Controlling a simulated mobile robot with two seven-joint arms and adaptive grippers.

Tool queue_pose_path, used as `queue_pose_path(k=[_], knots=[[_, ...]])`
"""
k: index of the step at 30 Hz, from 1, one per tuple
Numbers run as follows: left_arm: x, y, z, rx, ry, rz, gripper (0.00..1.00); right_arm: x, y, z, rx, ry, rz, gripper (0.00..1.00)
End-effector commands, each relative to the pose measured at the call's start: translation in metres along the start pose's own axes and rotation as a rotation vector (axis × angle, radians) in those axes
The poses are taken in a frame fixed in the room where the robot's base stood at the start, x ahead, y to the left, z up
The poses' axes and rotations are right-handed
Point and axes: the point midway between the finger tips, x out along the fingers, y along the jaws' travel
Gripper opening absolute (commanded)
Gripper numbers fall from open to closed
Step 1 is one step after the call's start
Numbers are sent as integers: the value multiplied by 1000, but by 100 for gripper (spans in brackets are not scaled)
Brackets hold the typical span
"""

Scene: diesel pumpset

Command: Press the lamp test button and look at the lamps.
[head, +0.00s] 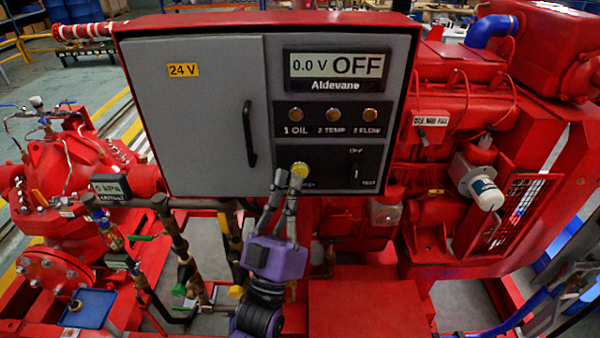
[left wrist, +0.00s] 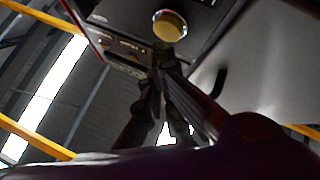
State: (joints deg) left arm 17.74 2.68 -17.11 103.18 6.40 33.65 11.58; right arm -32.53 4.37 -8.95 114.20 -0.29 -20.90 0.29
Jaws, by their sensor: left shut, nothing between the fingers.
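The yellow round button (head: 299,169) is on the black lower panel of the control box. It also shows in the left wrist view (left wrist: 169,25). My left gripper (head: 289,179) is shut and empty, its fingertips just below the button; I cannot tell whether they touch it. The fingers partly hide the label under the button. Above are three amber lamps: 1 OIL (head: 295,114), 2 TEMP (head: 333,115) and 3 FLOW (head: 371,115). They look dull amber, with no clear glow. My right gripper is not in view.
The display (head: 340,65) reads 0.0 V OFF. A switch (head: 355,169) marked OFF and TEST is right of the button. The grey cabinet door (head: 205,130) with a black handle (head: 249,135) is left. Red engine parts (head: 440,130) and pipes surround the box.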

Motion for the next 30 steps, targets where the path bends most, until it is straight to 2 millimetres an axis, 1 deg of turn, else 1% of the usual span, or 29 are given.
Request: queue_pose_path(k=[14,30], knots=[[0,0,0,0,0,0,0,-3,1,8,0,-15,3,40],[0,0,0,0,0,0,0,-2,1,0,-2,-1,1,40]])
